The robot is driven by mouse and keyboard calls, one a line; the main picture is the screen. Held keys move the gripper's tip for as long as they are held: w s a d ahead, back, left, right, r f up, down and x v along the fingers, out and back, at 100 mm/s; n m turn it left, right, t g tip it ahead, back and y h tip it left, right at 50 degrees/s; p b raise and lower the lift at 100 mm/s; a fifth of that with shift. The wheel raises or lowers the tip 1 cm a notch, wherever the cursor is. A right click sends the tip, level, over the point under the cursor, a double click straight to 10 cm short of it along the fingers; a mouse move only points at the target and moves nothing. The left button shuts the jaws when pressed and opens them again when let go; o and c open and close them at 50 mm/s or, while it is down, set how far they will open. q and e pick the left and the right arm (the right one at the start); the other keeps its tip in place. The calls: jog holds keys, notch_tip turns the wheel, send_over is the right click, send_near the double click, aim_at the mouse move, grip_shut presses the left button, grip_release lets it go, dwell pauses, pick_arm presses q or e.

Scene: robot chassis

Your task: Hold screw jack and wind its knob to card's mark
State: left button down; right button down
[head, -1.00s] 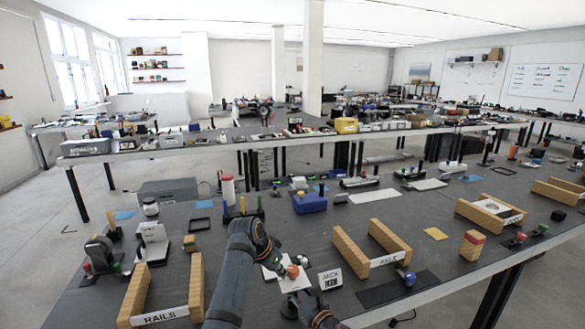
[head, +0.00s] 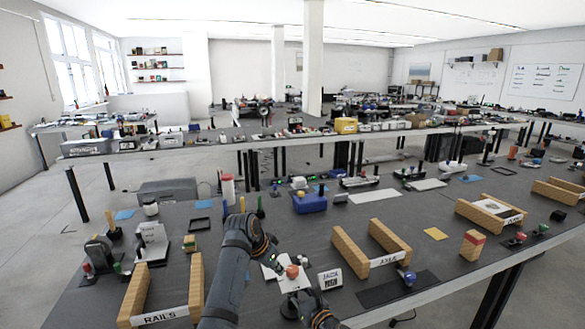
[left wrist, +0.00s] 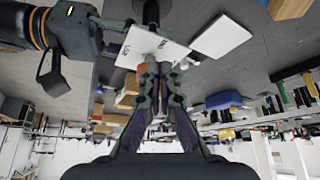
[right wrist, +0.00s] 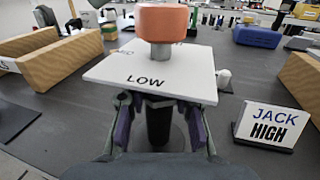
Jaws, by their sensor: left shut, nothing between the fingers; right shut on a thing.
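The screw jack stands on the bench with an orange knob (head: 292,271) above a white plate (right wrist: 150,66) and a dark post (right wrist: 158,125). In the right wrist view the plate's near edge reads LOW; another mark is partly hidden behind the knob. My right gripper (right wrist: 160,115) is shut on the post below the plate. My left gripper (head: 279,266) is shut and empty beside the knob; in the left wrist view (left wrist: 157,72) its fingertips are close to the knob (left wrist: 141,70), partly hiding it. The card (right wrist: 271,125) reads JACK HIGH and stands right of the jack.
A wooden-sided AXLE holder (head: 384,260) stands right of the card, and a RAILS holder (head: 160,315) at the front left. A blue box (head: 309,203) stands behind the jack. A dark mat (head: 385,292) lies at the front right. Bare bench shows between the jack and RAILS.

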pick_arm(q)
notch_tip(320, 180, up, 5)
dwell(0.3)
jog(key=shift+s+d+f, duration=0.3)
jog(key=shift+d+f, duration=0.1)
jog(key=shift+f, duration=0.6)
jog(key=shift+s+d+f, duration=0.35)
jog(key=shift+d+f, duration=0.05)
jog(key=shift+f, duration=0.65)
jog(key=shift+s+d+f, duration=0.3)
jog(key=shift+d+f, duration=0.1)
jog(key=shift+f, duration=0.6)
jog(key=shift+w+d, duration=0.1)
jog(key=shift+w, duration=0.15)
jog(key=shift+w+a, duration=0.15)
jog(key=shift+a, duration=0.05)
